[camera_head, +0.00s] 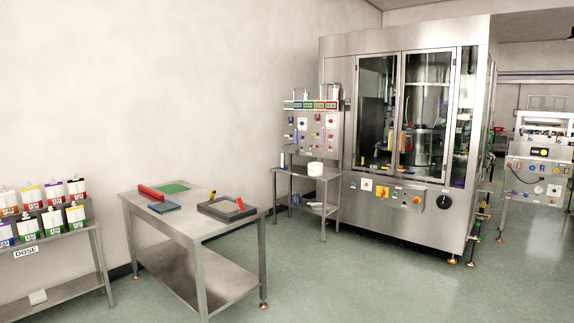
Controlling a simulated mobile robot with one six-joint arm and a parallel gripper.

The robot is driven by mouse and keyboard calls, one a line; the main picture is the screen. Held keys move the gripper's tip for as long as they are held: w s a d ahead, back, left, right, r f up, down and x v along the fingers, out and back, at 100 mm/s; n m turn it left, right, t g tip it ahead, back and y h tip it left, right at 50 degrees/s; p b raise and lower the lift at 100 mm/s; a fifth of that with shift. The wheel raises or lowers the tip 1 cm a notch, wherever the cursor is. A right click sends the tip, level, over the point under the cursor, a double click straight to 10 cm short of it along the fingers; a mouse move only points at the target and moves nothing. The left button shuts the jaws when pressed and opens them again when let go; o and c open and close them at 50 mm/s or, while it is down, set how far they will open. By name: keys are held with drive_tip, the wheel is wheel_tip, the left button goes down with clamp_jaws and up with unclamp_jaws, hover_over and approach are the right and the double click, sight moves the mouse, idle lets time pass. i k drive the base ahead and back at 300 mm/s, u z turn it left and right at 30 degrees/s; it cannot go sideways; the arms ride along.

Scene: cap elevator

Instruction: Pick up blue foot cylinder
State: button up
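I cannot make out for certain which thing is the blue foot cylinder. My gripper is not in view.
A rack with several bottles (50,222) stands at left. A large glazed machine (362,215) stands behind. The green floor (400,285) at front right is clear.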

sight(282, 154)
drive_tip(key=u, duration=0.1)
drive_tip(key=i, duration=7.95)
drive_tip(key=u, duration=1.55)
